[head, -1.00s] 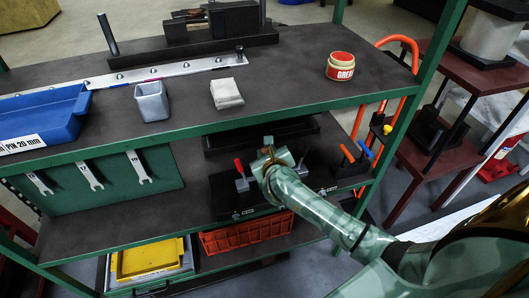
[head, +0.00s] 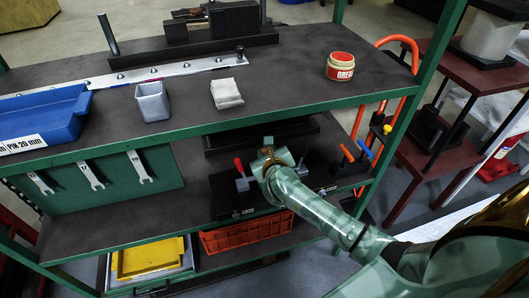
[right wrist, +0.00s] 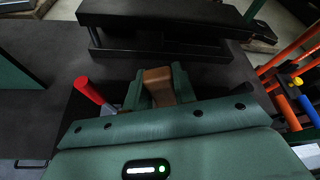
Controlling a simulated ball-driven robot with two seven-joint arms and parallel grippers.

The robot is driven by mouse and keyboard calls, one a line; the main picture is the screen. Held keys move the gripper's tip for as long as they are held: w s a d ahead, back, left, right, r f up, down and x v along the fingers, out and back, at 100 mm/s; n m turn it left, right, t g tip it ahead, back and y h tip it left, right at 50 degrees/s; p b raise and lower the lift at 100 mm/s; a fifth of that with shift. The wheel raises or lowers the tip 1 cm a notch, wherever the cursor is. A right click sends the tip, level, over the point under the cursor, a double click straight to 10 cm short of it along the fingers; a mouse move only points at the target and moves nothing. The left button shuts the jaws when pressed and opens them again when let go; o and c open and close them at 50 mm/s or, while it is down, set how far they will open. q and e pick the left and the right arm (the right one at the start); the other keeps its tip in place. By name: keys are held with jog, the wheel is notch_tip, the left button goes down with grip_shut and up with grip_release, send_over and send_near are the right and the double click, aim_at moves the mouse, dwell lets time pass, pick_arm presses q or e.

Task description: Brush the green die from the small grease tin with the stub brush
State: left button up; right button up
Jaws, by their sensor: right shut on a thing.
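The small grease tin (head: 341,66), cream with a red rim and red lettering, stands upright at the right of the upper shelf. My right gripper (head: 268,154) is over the lower shelf, below and left of the tin and well apart from it. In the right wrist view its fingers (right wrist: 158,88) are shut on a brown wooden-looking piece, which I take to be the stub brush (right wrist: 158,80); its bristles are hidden. I cannot pick out the green die with certainty. My left gripper is not in view.
A dark block with a red lever (head: 239,167) stands beside my right gripper. Orange and blue handles (head: 364,149) rise to its right. The upper shelf (head: 290,90) is above, holding a grey cup (head: 152,102), white cloths (head: 226,93) and a blue bin (head: 45,118).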

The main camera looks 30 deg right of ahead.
jog(key=shift+r+p, duration=0.1)
jog(key=shift+p, duration=0.7)
jog(key=shift+w+d, duration=0.25)
jog(key=shift+w, duration=0.7)
jog(key=shift+p, duration=0.5)
jog(key=shift+w+a, duration=0.2)
jog(key=shift+a, duration=0.85)
dwell(4.4)
